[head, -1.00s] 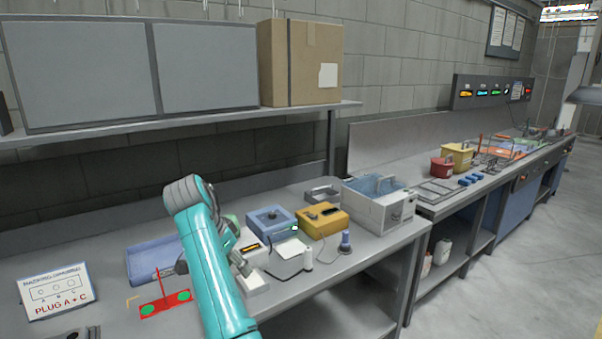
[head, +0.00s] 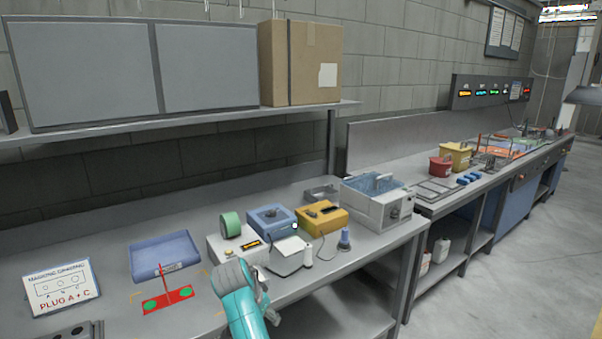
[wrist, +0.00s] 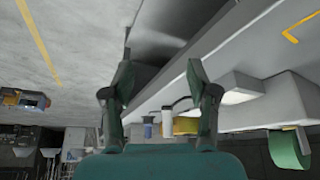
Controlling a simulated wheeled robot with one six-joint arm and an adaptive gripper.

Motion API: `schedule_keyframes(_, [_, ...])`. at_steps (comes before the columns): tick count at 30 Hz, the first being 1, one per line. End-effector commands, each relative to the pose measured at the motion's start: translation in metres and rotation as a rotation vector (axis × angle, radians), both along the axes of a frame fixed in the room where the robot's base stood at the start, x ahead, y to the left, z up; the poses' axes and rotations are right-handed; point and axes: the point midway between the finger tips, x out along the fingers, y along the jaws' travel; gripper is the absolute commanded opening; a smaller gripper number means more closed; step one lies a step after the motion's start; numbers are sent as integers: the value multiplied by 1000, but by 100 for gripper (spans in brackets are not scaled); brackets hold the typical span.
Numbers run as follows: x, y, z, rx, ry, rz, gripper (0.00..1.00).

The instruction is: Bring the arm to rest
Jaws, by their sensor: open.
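My teal arm (head: 246,315) rises from the bottom edge of the head view, low in front of the bench. In that view my gripper is mostly hidden behind the arm's grey end. In the wrist view my gripper (wrist: 160,108) is open, its two dark fingers apart with nothing between them. The bench edge, a white spool (wrist: 168,124) and a blue spool (wrist: 147,127) show beyond the fingers, apart from them.
A cardboard box (head: 300,60) sits on the shelf. Open floor (head: 520,260) lies at right.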

Motion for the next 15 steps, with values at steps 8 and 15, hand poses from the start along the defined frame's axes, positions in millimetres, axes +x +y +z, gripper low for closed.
schedule_keyframes(8, [-34,-55,-112,10,-66,115,59])
schedule_keyframes(15, [-81,-100,-183,20,-134,207,59])
